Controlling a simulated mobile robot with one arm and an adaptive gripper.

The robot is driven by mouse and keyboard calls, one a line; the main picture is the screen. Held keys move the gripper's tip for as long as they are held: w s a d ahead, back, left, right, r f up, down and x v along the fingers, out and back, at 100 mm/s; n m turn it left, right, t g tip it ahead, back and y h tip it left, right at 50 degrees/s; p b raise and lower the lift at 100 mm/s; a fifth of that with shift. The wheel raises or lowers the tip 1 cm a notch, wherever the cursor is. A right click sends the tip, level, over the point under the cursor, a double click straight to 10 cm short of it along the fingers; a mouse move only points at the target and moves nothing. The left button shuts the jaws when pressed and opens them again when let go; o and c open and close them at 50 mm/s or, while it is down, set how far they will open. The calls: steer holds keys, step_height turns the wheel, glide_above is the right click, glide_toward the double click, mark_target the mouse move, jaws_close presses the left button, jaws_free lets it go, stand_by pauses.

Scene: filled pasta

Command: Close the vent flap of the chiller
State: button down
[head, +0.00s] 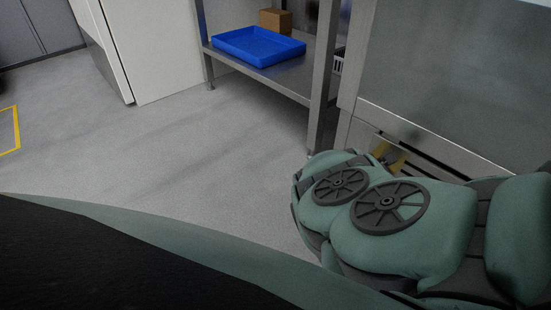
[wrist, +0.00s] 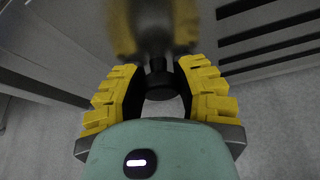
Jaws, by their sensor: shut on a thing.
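The chiller (head: 450,60) is the steel cabinet at the right of the head view. Dark vent slots (head: 440,165) run low on its front, and they show at the upper right of the wrist view (wrist: 270,42). My gripper (wrist: 160,80) has yellow ridged fingers, shut on a dark round knob (wrist: 160,66) in front of a shiny steel face. A blurred yellow mirror image of the fingers shows above it. The flap's edges and angle cannot be made out. In the head view my arm hides most of the gripper (head: 388,158).
A steel table (head: 322,90) stands left of the chiller, with a blue tray (head: 258,57) and a cardboard box (head: 276,21) on its lower shelf. A white cabinet (head: 165,45) stands farther left. The grey floor (head: 180,150) between is clear.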

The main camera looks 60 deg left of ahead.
steer(key=shift+r, duration=0.25)
steer(key=c, duration=1.1)
jaws_free()
steer(key=shift+c, duration=0.2)
steer(key=o, duration=0.5)
steer(key=shift+w, duration=0.25)
steer(key=shift+c, duration=0.2)
steer(key=shift+o, duration=0.4)
steer(key=shift+s, duration=0.1)
steer(key=shift+s+f, duration=0.1)
